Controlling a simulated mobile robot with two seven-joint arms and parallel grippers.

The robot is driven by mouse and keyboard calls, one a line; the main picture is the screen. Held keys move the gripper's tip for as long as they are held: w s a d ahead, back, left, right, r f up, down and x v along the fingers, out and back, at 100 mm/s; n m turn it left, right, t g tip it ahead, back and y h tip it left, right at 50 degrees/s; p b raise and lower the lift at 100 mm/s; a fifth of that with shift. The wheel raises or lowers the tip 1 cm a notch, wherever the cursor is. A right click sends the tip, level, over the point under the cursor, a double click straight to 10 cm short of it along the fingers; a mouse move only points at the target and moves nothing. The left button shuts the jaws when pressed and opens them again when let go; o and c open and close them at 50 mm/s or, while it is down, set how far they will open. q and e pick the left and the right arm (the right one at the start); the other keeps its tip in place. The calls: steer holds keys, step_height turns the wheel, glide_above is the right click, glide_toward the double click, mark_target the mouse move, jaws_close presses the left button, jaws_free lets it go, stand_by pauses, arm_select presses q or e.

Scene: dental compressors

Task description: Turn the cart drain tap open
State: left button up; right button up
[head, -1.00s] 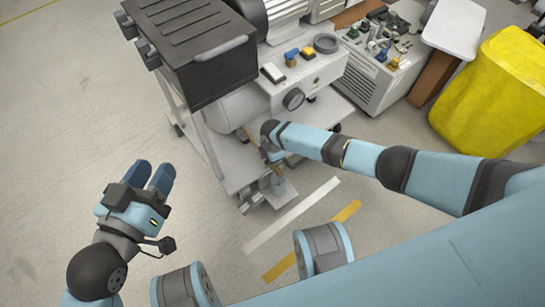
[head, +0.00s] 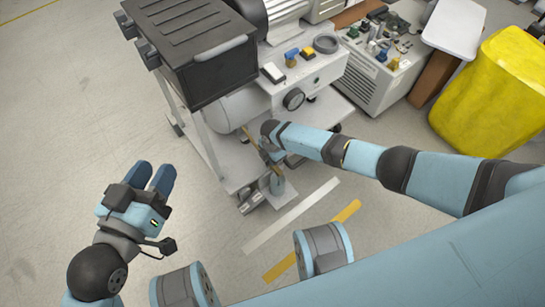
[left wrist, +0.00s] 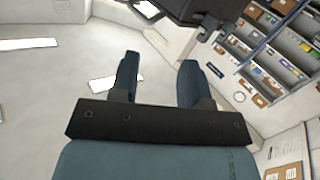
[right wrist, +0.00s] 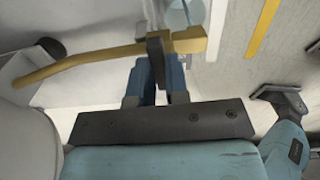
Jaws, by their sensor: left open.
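The drain tap is at the low front of the cart (head: 232,158). In the right wrist view a bent brass pipe (right wrist: 80,65) ends in a thicker brass body (right wrist: 189,41). A dark tap lever (right wrist: 154,46) crosses it and reaches back between my right fingers. My right gripper (right wrist: 158,66) has its blue fingers close together on either side of the lever. In the head view my right gripper (head: 271,153) is low beside the tank (head: 235,108) and hides most of the tap. My left gripper (head: 151,179) is open and empty over bare floor, left of the cart.
A black box (head: 205,60) sits on the cart top. A pressure gauge (head: 293,99) and switches are on the cart's panel. A pale cylinder (head: 278,186) stands below the tap. A grey unit (head: 365,80) and a yellow bin (head: 495,95) stand right. The left floor is clear.

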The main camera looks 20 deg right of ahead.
steer(key=o, duration=0.4)
steer(key=shift+o, duration=0.2)
step_height(320, 180, up, 8)
steer(key=p, duration=0.4)
steer(key=shift+f, duration=0.25)
arm_select(q)
step_height(320, 180, up, 6)
steer(key=t, duration=0.2)
steer(key=shift+a+n, duration=0.25)
steer(key=shift+n, duration=0.05)
